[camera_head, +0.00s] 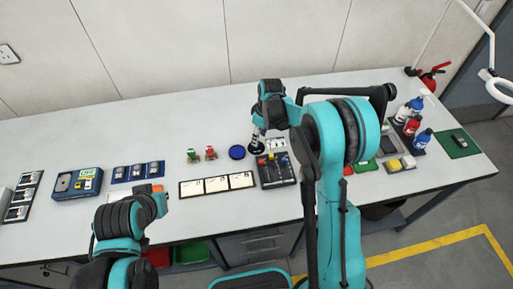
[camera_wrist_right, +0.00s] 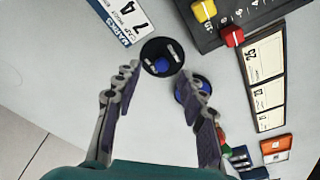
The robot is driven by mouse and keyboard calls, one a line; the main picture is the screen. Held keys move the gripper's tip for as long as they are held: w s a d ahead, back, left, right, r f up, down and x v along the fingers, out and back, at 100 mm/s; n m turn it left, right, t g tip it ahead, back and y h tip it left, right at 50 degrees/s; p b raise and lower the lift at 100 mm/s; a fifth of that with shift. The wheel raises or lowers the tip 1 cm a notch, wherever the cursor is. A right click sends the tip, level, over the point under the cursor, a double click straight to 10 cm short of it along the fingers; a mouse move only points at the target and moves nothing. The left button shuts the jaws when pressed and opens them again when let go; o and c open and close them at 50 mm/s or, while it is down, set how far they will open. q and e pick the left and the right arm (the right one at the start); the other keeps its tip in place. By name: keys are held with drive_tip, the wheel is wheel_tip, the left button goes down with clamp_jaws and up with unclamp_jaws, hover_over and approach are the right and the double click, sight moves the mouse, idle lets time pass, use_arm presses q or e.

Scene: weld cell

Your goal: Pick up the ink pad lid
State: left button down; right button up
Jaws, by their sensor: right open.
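The ink pad lid seems to be the black disc with a blue knob (camera_wrist_right: 162,60) in the right wrist view, lying on the table just beyond and between the fingertips. My right gripper (camera_wrist_right: 163,84) is open, its two fingers apart with nothing between them. A dark-rimmed blue disc, likely the ink pad (camera_wrist_right: 181,96), lies beside it, partly hidden behind one finger. The ink pad also shows in the head view (camera_head: 237,152), just left of my right gripper (camera_head: 258,141), which hides the lid there. My left arm is low at left; its fingers cannot be made out.
A dark panel with red and yellow knobs (camera_head: 276,170) stands close to the right gripper. A white numbered card (camera_wrist_right: 116,18) lies near the lid. A row of cards (camera_head: 216,184), red and green stamps (camera_head: 210,153) and a blue tray (camera_head: 138,172) lie leftward. Bottles (camera_head: 412,126) stand at right.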

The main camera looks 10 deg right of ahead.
drive_tip(key=f, duration=0.2)
drive_tip(key=a+f+b, duration=0.1)
drive_tip(key=shift+w+f, duration=0.15)
drive_tip(key=shift+f, duration=0.25)
drive_tip(key=shift+w+f, duration=0.15)
drive_tip(key=shift+f, duration=0.35)
drive_tip(key=shift+r, duration=0.1)
drive_tip(key=shift+c, duration=1)
clamp_jaws()
